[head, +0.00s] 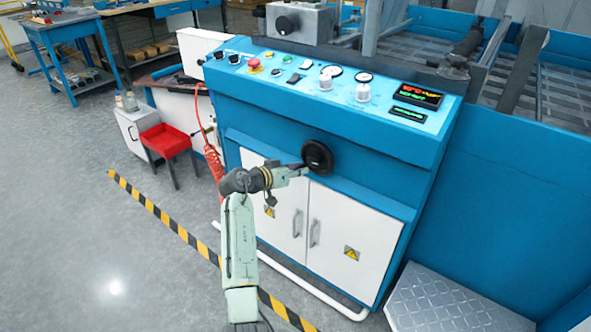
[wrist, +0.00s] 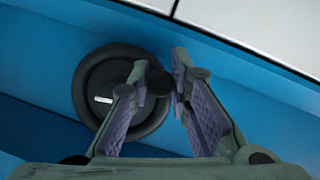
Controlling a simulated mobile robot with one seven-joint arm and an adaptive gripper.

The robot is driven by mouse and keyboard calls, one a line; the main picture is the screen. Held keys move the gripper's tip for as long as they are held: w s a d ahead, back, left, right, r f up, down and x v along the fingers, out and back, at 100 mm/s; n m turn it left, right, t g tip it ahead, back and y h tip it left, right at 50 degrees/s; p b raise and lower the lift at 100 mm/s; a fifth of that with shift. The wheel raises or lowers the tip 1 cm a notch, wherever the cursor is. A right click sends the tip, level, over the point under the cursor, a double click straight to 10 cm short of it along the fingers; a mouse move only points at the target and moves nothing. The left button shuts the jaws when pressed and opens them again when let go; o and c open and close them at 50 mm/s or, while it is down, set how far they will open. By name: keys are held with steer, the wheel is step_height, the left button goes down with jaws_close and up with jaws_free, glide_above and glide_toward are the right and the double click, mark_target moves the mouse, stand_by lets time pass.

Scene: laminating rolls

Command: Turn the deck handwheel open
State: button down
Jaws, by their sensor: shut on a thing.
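The deck handwheel (head: 317,157) is a black round wheel on the blue front of the machine, above the white cabinet doors. In the wrist view the handwheel (wrist: 88,86) shows a thick dark rim and a short white mark on its face. My gripper (head: 301,169) reaches it from the left, at the wheel's lower left side in the head view. In the wrist view my gripper (wrist: 160,74) has its two fingers on either side of the wheel's dark round knob (wrist: 159,83) and is shut on it. The fingers hide part of the wheel.
White cabinet doors (head: 285,215) with handles lie below the wheel. The control panel (head: 300,78) with knobs and displays overhangs above. A red bin (head: 165,139) and a coiled red hose (head: 214,165) are at left. A tread-plate step (head: 450,305) is at lower right.

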steer(key=s+d+f+n+h, duration=0.1)
steer(key=s+d+n+h, duration=0.2)
steer(key=n, duration=0.7)
steer(key=d+h, duration=0.1)
steer(key=h, duration=0.1)
steer(key=shift+s+d+g+h, duration=0.2)
steer(key=shift+d+g+h, duration=0.1)
steer(key=shift+d+g, duration=0.1)
steer(key=shift+f+n, duration=0.1)
steer(key=shift+n, duration=0.2)
steer(key=c, duration=1.8)
jaws_free()
steer(key=shift+d, duration=0.1)
steer(key=o, duration=0.3)
